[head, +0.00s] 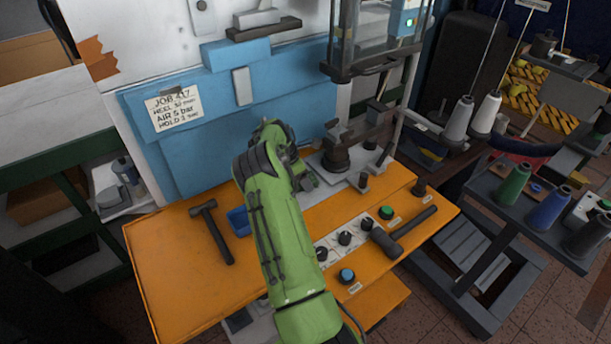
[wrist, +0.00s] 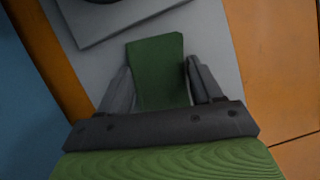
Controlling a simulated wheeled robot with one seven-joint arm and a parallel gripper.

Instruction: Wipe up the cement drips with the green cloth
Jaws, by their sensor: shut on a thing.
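My gripper (wrist: 158,68) is shut on the green cloth (wrist: 160,90), which sits between its two fingers in the wrist view. The cloth's far end sticks out past the fingertips over a grey plate (wrist: 212,45). I cannot tell whether the cloth touches the plate. In the head view my green arm reaches over the orange bench (head: 170,270) to the foot of the press, and hides most of the gripper and the cloth. I can make out no cement drips in either view; the arm, gripper and cloth cover part of the plate.
A hammer (head: 213,232) and a blue tray (head: 239,222) lie left of my arm. A dark mallet (head: 402,232) and several knobs lie to its right. A rack with thread spools (head: 514,184) is at right. The bench's front left is clear.

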